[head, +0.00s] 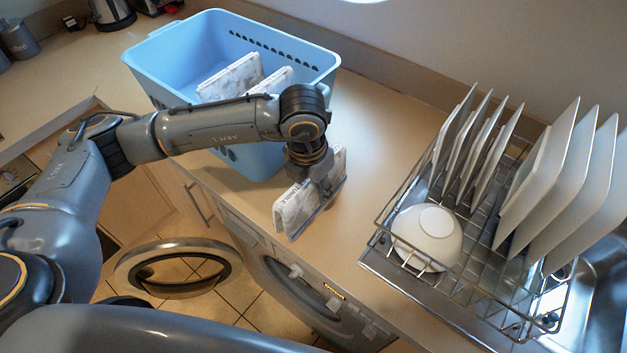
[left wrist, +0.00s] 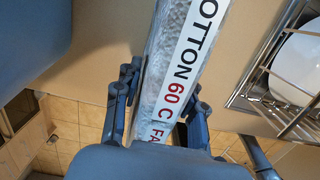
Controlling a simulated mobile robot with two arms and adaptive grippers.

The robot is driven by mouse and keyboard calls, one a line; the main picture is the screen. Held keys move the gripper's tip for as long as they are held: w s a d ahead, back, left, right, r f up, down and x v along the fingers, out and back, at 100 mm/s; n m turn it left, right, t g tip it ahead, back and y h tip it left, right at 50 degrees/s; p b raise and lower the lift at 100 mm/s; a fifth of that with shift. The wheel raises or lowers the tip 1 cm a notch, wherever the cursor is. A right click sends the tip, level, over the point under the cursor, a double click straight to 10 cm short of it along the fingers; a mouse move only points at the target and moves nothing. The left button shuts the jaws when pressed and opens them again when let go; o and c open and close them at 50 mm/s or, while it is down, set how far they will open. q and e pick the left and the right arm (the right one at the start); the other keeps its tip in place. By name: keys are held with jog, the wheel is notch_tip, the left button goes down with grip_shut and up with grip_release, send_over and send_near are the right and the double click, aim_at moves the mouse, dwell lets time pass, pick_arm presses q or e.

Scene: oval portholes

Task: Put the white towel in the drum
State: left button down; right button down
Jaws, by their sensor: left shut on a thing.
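A folded white towel (head: 308,196) with grey marbling stands on edge over the counter, right of the blue basket. My left gripper (head: 318,185) is shut on it from above. In the left wrist view the towel (left wrist: 185,70) sits between the two fingers and bears a label reading "OTTON 60 C FA". I cannot tell whether it touches the counter. The washing machine (head: 330,300) is below the counter's front edge. Its round door (head: 180,268) is swung open to the left. The inside of the drum is hidden. My right gripper is not in view.
The blue basket (head: 170,62) holds two similar folded pieces (head: 230,78). A wire dish rack (head: 380,240) with several plates and a white bowl (head: 428,236) stands at the right, near a sink (head: 585,310). The counter between basket and rack (head: 385,120) is clear.

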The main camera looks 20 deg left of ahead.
pick_arm(q)
jog(key=shift+f+b, duration=0.2)
jog(key=shift+b, duration=0.1)
jog(key=c, duration=0.8)
grip_release()
jog(key=shift+r, duration=0.1)
jog(key=shift+r+p, duration=0.2)
jog(key=shift+p, duration=0.15)
jog(key=r+b, duration=0.1)
jog(key=r, duration=0.2)
jog(key=r+b, duration=0.1)
jog(key=r, duration=0.3)
jog(key=s+r+b, duration=0.1)
jog(key=r, duration=0.2)
jog(key=shift+s+a+r, duration=0.1)
jog(key=shift+a+r, duration=0.1)
jog(key=shift+r, duration=0.05)
jog(key=shift+s+r+b, duration=0.15)
jog(key=shift+r+b, duration=0.15)
jog(key=shift+r, duration=0.3)
